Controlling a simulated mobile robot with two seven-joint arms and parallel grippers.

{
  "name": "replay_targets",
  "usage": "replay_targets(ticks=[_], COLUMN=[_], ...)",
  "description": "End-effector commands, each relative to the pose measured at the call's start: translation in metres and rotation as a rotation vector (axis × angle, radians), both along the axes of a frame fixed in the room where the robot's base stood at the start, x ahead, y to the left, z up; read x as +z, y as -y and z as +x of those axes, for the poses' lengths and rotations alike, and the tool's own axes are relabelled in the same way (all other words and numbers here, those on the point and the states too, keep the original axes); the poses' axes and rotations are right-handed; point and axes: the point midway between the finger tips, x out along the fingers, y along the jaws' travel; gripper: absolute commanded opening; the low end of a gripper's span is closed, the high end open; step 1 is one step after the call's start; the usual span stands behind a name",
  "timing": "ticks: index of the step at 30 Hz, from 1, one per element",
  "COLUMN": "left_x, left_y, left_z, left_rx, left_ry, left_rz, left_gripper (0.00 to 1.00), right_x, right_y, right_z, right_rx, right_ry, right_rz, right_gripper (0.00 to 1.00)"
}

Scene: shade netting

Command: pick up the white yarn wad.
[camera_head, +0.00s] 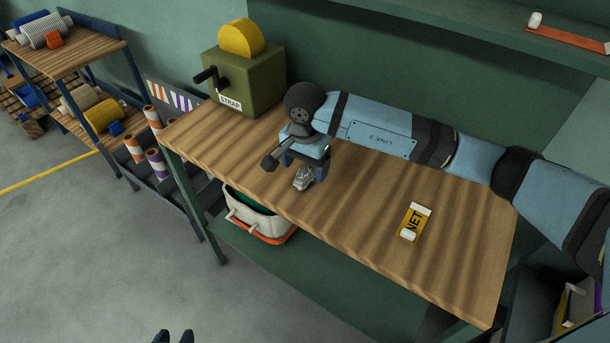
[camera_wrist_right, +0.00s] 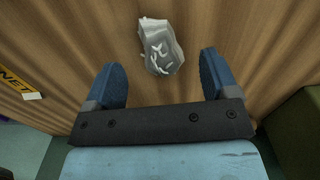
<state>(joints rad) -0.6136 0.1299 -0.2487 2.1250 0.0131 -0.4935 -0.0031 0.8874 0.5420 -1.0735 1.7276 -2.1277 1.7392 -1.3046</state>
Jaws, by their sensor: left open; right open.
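A crumpled pale grey-white wad with white strands on it, which looks like the white yarn wad (camera_head: 303,180), lies on the wooden bench top near its front edge. It also shows in the right wrist view (camera_wrist_right: 161,46), past the fingertips and roughly in line with the gap between them. My right gripper (camera_head: 303,166) is open and empty, pointing down close above the wad; its fingers (camera_wrist_right: 161,82) stand apart. Whether they touch the wad cannot be told. My left gripper (camera_head: 173,336) shows only as two dark fingertips, apart, at the bottom edge over the floor.
A green strap box (camera_head: 245,80) with a crank stands at the bench's left end. A yellow NET card (camera_head: 415,222) with white pieces lies to the right. A white bin (camera_head: 260,217) sits below the bench top. The bench between wad and card is clear.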

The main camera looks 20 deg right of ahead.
Motion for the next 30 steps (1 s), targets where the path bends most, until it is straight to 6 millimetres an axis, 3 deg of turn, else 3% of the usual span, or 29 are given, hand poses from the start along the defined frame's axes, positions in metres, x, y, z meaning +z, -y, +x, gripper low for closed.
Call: replay_targets(ticks=[5, 12, 19, 30], left_x=[-0.001, 0.001, 0.001, 0.001], left_y=[0.000, 0.000, 0.000, 0.000], left_z=[0.000, 0.001, 0.001, 0.001], left_rx=[-0.002, -0.002, -0.001, -0.001], left_ry=[0.002, 0.005, 0.005, 0.005], left_rz=[0.002, 0.002, 0.001, 0.001], left_gripper=[0.43, 0.43, 0.43, 0.43], right_x=[-0.026, -0.029, -0.029, -0.028], right_y=[0.001, 0.001, 0.001, 0.001], right_z=[0.002, 0.002, 0.002, 0.002], right_rx=[-0.001, 0.000, 0.000, 0.000], right_ry=[-0.001, 0.000, 0.001, 0.001], right_rz=[0.000, 0.000, 0.001, 0.001], right_gripper=[0.80, 0.80, 0.27, 0.25])
